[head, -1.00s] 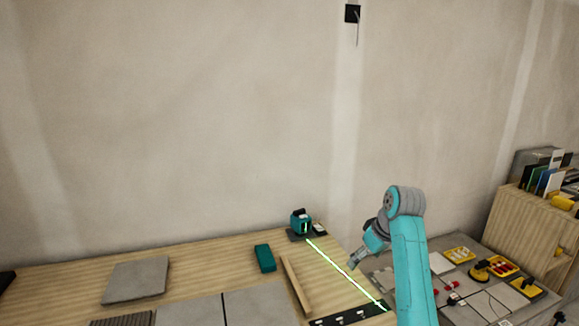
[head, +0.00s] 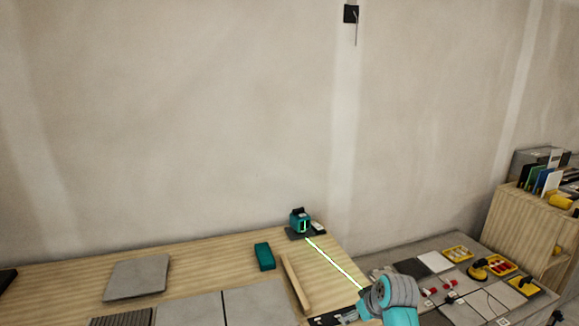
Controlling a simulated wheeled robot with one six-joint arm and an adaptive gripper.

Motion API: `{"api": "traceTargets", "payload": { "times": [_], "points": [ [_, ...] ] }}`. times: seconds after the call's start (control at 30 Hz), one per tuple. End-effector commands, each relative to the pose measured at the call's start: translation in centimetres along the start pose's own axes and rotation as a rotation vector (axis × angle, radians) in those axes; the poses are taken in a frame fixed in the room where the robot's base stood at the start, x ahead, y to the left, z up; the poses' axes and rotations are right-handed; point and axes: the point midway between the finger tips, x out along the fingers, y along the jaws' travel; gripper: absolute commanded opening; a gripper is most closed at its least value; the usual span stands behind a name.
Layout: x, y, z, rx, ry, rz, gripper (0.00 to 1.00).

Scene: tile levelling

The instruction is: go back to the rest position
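My arm shows at the bottom right of the head view, low over the right end of the wooden bench (head: 215,267). A teal and grey joint of it covers part of the bench corner. A small grey part of the arm's end (head: 349,316) shows at its left, near the dark strip at the bench front. The fingertips cannot be made out, so I cannot tell whether my gripper is open or shut, or whether it holds anything.
A teal laser level (head: 300,222) throws a green line (head: 335,265) across the bench. A teal block (head: 264,257), a wooden batten (head: 296,282) and grey tiles (head: 137,278) lie on it. A grey side table (head: 408,252) holds yellow trays (head: 457,253) and tools.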

Motion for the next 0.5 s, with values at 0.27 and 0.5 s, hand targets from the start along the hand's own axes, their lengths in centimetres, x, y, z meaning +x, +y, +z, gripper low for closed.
{"api": "traceTargets", "payload": {
  "times": [0.27,0.5],
  "points": [
    [4.7,-3.3,9.4,0.070,0.084,0.061,0.88],
    [6.0,-6.3,17.2,0.120,0.162,0.114,0.88]
  ]
}}
